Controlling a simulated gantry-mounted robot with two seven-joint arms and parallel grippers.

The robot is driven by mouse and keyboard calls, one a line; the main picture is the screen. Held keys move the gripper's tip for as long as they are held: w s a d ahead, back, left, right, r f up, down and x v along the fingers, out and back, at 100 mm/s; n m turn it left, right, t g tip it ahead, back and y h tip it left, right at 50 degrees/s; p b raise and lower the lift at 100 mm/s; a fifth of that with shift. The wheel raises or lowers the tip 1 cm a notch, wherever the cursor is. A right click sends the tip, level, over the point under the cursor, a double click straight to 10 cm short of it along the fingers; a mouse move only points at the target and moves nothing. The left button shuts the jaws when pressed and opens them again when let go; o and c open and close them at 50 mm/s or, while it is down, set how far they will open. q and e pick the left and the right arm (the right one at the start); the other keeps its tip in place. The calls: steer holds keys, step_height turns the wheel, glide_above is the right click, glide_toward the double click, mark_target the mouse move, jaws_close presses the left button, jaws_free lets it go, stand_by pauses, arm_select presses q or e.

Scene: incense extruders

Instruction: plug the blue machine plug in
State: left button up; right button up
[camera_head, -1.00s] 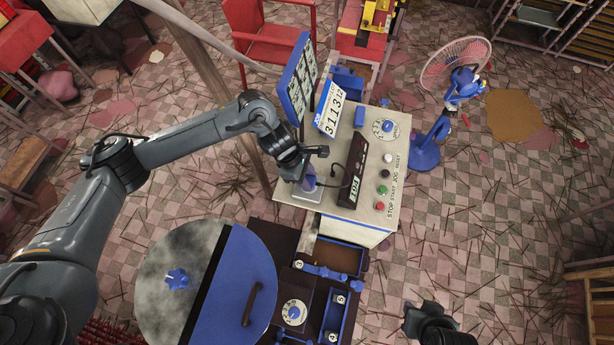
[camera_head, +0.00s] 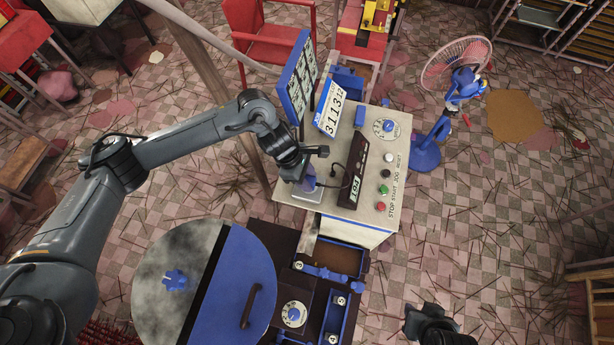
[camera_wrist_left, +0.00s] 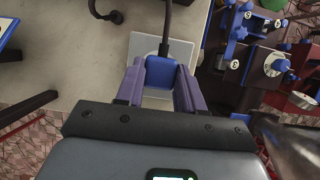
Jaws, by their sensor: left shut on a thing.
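My left gripper (camera_head: 309,180) is over the near left corner of the white machine top, above a pale square plate (camera_head: 307,196). In the left wrist view its two purple fingers (camera_wrist_left: 160,85) are shut on the blue plug (camera_wrist_left: 161,73), from which a black cable (camera_wrist_left: 168,22) runs. The pale plate (camera_wrist_left: 148,50) shows behind and around the plug. Whether the plug touches or enters it I cannot tell. In the head view the fingers mostly hide the plug. My right gripper (camera_head: 432,322) is at the bottom edge, partly cut off; its jaw opening is unclear.
The counter panel (camera_head: 338,112), dark display box (camera_head: 353,172) and colored buttons (camera_head: 383,190) stand on the machine top (camera_head: 372,212). A round blue and grey disc (camera_head: 245,262) and blue-fitted mechanism (camera_head: 318,270) lie nearer. A fan (camera_head: 426,152) stands right; floor there is open.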

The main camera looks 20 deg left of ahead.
arm_select(q)
steer(key=shift+f+b, duration=0.4)
steer(key=o, duration=1.1)
steer(key=shift+o, duration=0.2)
steer(key=shift+r, duration=0.1)
steer(key=b+v, duration=0.2)
steer(key=v, duration=0.8)
steer(key=shift+a+r, duration=0.25)
